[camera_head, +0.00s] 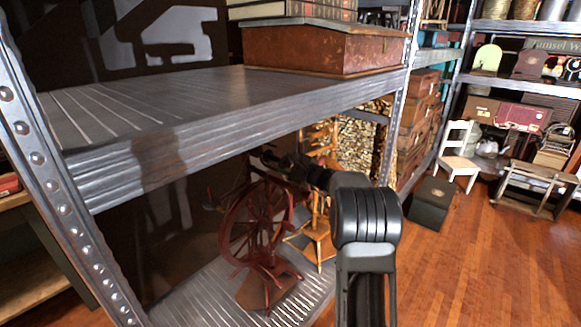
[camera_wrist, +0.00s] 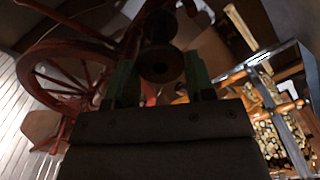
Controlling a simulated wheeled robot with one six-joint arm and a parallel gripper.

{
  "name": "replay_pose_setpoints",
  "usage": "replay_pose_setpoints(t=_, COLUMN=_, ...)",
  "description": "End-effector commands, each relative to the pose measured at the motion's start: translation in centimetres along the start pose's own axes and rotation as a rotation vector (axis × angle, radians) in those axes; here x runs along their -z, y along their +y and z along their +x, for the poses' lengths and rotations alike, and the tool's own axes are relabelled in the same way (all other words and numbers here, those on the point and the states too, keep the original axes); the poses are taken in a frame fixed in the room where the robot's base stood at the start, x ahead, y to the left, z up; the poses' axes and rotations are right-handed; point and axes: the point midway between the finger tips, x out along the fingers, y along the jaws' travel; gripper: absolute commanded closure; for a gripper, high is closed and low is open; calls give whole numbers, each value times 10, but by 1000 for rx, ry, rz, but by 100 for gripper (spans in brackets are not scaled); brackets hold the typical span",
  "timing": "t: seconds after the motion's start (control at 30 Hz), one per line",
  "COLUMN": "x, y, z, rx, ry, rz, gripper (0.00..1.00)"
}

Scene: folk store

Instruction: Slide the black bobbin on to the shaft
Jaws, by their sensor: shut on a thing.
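The black bobbin (camera_wrist: 160,63) sits between the two green-sided fingers of my gripper (camera_wrist: 158,78) in the wrist view, its round end with a centre hole facing the camera. My gripper is shut on it. In the head view my gripper (camera_head: 270,157) is small and dark, at the top of a red spinning wheel (camera_head: 258,228) on the lower shelf. The bobbin cannot be made out there. The spinning wheel also shows at the left of the wrist view (camera_wrist: 72,52). The shaft cannot be picked out clearly in either view, nor whether the bobbin touches it.
The upper metal shelf (camera_head: 190,105) runs above my arm and bears a brown wooden box (camera_head: 325,50). A wooden stand (camera_head: 318,225) is just right of the wheel. A shelf post (camera_head: 60,190) is at left. Open wooden floor (camera_head: 480,260) lies to the right.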

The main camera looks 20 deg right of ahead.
Motion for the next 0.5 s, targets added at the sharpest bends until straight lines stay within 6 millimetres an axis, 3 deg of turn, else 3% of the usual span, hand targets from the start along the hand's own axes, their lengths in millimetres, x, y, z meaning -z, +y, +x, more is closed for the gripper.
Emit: replay_pose_setpoints(t=0.5, x=0, y=0, z=20, rx=0, ry=0, rz=0, gripper=67)
